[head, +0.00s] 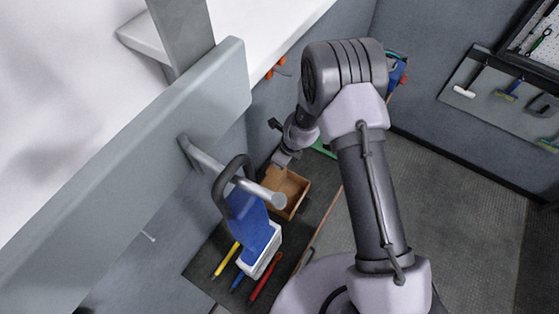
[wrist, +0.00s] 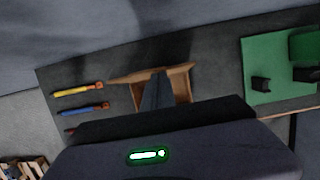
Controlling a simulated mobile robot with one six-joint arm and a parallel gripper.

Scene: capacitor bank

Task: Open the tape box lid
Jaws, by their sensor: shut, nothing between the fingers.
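The tape box, a brown wooden box (head: 290,191), stands on the dark work surface in the head view, with its inside partly showing. In the wrist view the box (wrist: 181,84) is partly hidden behind my fingers. A thin brown strip (wrist: 124,79) along its far side reaches past the box to the left; it looks like the lid seen nearly edge-on, standing up. My gripper (head: 279,163) is shut and empty at the far edge of the box. In the wrist view its fingers (wrist: 157,76) overlap the box and strip; I cannot tell whether they touch.
Yellow (wrist: 78,89) and blue (wrist: 84,109) tools lie left of the box. A green tray (wrist: 262,92) lies right. In the head view a blue item (head: 247,222) hangs from a grey bar (head: 205,163), near the box. A large grey beam (head: 130,165) crosses the left.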

